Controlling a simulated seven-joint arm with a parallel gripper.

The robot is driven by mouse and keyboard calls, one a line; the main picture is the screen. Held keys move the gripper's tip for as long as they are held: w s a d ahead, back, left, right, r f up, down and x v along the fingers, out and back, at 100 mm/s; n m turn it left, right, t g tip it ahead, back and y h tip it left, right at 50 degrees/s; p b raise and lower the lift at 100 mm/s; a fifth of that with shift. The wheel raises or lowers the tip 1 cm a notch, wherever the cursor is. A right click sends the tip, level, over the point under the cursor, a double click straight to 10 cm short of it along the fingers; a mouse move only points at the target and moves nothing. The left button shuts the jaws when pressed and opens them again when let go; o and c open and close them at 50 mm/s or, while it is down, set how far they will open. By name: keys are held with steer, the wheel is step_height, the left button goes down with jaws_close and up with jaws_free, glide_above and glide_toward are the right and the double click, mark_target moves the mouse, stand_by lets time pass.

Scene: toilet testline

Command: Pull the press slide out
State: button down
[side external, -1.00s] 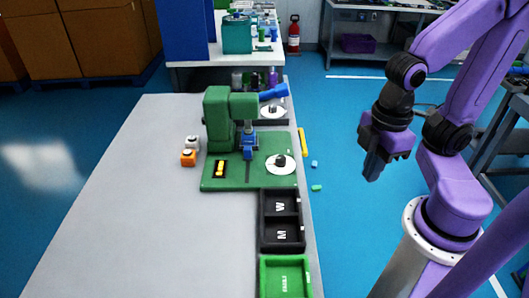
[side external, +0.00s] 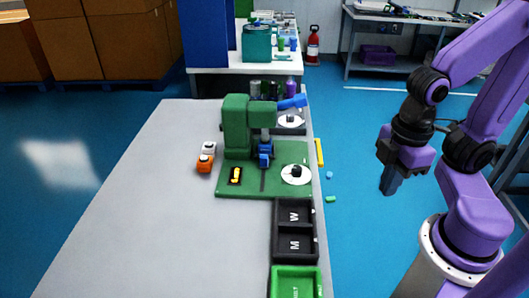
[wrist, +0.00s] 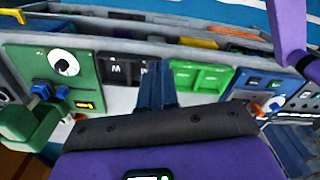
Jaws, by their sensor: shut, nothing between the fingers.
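The green press (side external: 236,125) stands on a green base plate (side external: 235,188) on the table. A white disc (side external: 297,175) with a black knob sits at the plate's right. I cannot tell for sure which part is the slide. The disc (wrist: 63,62) also shows in the wrist view, at the left. My gripper (side external: 389,188) is shut and empty, over the floor right of the table, apart from the press.
Black bins marked W and M (side external: 275,228) and a green bin (side external: 271,282) line the table's right edge in front of the plate. The table's left half is clear.

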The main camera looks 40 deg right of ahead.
steer(key=c, duration=1.1)
jaws_free()
steer(key=shift+w+a, duration=0.1)
steer(key=shift+w, duration=0.05)
steer(key=shift+c, duration=0.2)
steer(key=shift+o, duration=1.3)
steer(key=w+a+m+t, duration=0.1)
steer(key=w+a+m, duration=0.2)
steer(key=w+m, duration=0.3)
steer(key=w, duration=0.5)
steer(key=shift+a+h, duration=0.15)
steer(key=shift+h, duration=0.25)
steer(key=m+t+h, duration=0.2)
steer(key=m+h, duration=0.1)
steer(key=m, duration=1.3)
glide_toward(264, 156)
steer(key=x, duration=1)
steer(key=shift+c, duration=0.3)
